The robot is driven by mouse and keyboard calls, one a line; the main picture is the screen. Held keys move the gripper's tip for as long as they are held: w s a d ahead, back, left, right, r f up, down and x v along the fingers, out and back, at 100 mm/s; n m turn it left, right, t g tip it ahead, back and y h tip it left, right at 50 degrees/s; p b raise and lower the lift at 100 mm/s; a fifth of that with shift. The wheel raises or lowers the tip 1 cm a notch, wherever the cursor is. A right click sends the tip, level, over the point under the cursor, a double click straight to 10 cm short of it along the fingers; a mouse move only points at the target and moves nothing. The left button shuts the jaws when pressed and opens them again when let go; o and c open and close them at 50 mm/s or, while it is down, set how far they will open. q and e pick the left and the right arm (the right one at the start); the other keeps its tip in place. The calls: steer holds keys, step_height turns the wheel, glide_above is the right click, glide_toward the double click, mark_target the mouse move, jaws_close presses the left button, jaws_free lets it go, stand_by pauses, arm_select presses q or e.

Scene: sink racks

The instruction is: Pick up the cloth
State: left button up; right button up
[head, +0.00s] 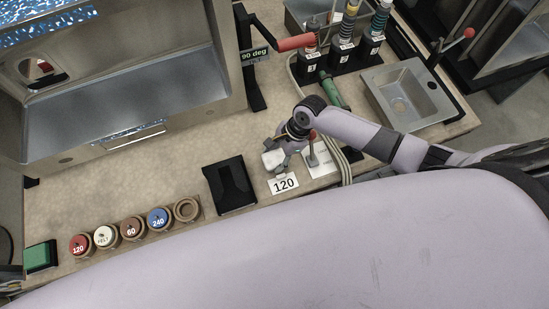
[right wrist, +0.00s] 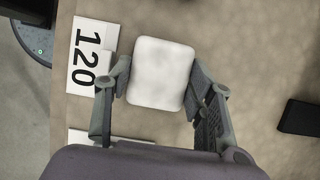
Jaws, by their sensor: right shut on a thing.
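The cloth (head: 272,160) is a small white pad with rounded corners. In the right wrist view the cloth (right wrist: 161,72) sits between the two fingers of my right gripper (right wrist: 160,88), one finger along each side. My right gripper (head: 278,153) is shut on it, low over the counter beside the white card marked 120 (head: 284,185). The card (right wrist: 88,52) also shows left of the cloth in the right wrist view. I cannot tell whether the cloth is clear of the counter. My left gripper is not in view.
A black tray (head: 231,184) lies left of the cloth. A small red-handled lever (head: 312,146) stands close right of my gripper. Labelled rolls (head: 133,229) and a green block (head: 40,257) line the front left. A sink (head: 405,94) and bottles (head: 345,50) are at the right and back.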

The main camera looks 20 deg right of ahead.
mark_target(276, 158)
steer(key=shift+c, duration=0.6)
steer(key=shift+r, duration=0.15)
step_height(276, 158, up, 20)
steer(key=shift+b, duration=0.3)
steer(key=o, duration=0.5)
steer(key=c, duration=0.5)
